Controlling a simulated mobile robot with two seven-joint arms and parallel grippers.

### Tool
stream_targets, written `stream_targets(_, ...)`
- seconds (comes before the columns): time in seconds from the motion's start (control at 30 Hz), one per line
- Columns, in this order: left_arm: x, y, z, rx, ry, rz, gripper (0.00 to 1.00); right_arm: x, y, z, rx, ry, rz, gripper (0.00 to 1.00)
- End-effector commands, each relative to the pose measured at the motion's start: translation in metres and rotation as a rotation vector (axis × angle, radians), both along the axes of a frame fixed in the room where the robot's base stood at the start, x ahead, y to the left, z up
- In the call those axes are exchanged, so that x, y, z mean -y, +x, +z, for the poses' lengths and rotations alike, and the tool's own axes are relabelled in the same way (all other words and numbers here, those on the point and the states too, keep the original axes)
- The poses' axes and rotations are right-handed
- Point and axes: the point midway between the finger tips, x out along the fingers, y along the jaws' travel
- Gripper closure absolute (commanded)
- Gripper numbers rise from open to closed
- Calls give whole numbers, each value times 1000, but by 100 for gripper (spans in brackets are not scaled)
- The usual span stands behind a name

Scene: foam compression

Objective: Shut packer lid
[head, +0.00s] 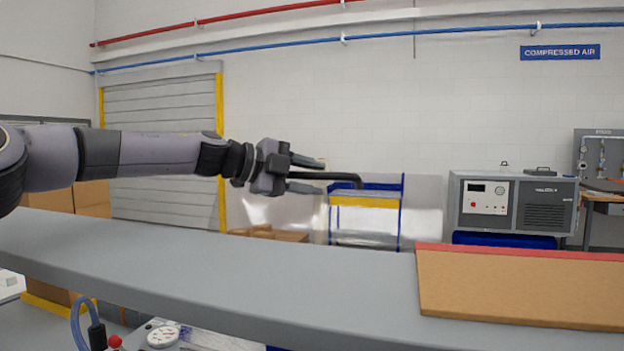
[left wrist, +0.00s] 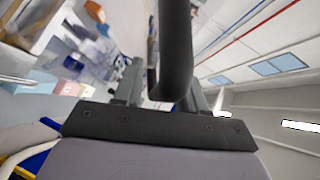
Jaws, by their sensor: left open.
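My left gripper (head: 305,175) reaches in from the left, above a long grey slab. Its fingers are open around a black bar (head: 335,176), which runs out to the right and bends down at its end. The bar shows between the fingers in the left wrist view (left wrist: 176,45), curving near the palm. I cannot tell whether the fingers touch it or what it is fixed to. The grey slab (head: 200,280) crosses the foreground; I cannot tell whether it is the packer lid. A pressure gauge (head: 162,337) shows below it. My right gripper is not in view.
A brown board (head: 520,285) with a red back edge (head: 520,251) lies at the right. A blue hose (head: 77,325) and red knob (head: 115,342) are below the slab. A grey compressor unit (head: 513,205) and blue rack (head: 365,202) stand behind. Air around the gripper looks clear.

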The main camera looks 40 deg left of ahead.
Motion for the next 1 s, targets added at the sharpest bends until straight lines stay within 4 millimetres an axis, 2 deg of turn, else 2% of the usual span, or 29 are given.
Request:
stream_targets(0.3, -19, -34, 9, 4, -2, 1, 59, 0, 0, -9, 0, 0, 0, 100)
stream_targets(0.5, -28, -50, 14, 2, 0, 1, 59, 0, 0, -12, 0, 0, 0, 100)
stream_targets(1.0, -32, -56, 16, 1, -2, 3, 59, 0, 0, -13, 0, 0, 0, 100)
